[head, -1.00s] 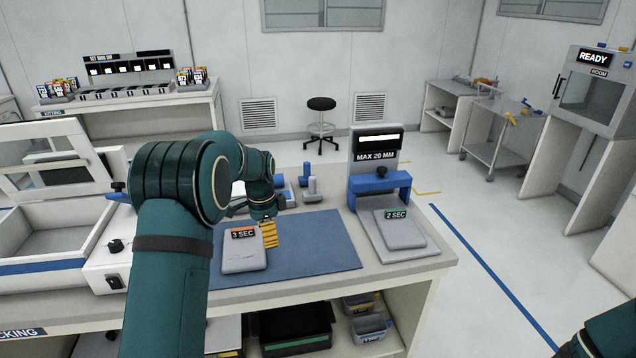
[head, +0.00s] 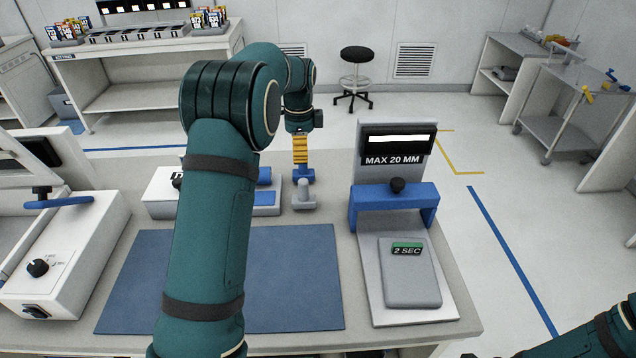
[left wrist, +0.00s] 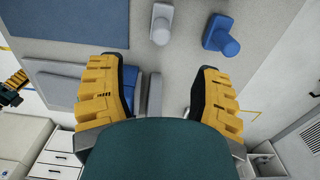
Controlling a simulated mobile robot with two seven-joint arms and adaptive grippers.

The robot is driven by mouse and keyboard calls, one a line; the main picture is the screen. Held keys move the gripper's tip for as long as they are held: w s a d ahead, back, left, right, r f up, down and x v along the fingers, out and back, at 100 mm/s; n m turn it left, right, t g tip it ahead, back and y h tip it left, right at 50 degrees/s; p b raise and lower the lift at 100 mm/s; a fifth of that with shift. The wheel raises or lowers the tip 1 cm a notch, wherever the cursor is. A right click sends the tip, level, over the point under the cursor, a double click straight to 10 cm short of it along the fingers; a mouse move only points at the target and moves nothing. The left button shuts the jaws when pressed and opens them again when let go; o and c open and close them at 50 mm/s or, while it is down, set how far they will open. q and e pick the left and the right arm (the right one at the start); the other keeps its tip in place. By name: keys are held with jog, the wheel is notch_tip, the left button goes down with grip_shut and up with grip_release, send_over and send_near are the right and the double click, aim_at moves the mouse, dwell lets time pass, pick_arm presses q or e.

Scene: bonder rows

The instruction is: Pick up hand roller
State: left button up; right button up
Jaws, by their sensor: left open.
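Two small upright pieces, each a post on a wider base, stand behind the blue mat: a grey one (head: 304,195) and a blue one (head: 302,175). I cannot tell for sure which is the hand roller. In the left wrist view the grey piece (left wrist: 162,24) and blue piece (left wrist: 221,36) stand apart, beyond my fingertips. My left gripper (head: 301,150) points down just above the blue piece in the head view. It is open and empty, its yellow fingers spread (left wrist: 162,68). A yellow part of my right gripper (left wrist: 15,80) shows at the wrist view's left edge, cut off.
The blue mat (head: 290,290) lies in front, partly hidden by my left arm. A grey press labelled MAX 20 MM (head: 395,215) stands to the right, with a 2 SEC pad (head: 410,280). A white-grey unit with blue parts (head: 160,195) sits left of the pieces.

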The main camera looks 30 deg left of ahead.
aim_at(303, 180)
pick_arm(q)
notch_tip(303, 180, down, 8)
jog(key=shift+w+f+b, duration=0.1)
jog(key=shift+f+b, duration=0.05)
jog(key=shift+b, duration=0.5)
jog(key=shift+w+f+b, duration=0.1)
jog(key=shift+f+b, duration=0.3)
jog(key=shift+f, duration=2.25)
grip_shut()
pick_arm(e)
jog(key=shift+s+f, duration=0.15)
jog(key=shift+f, duration=0.8)
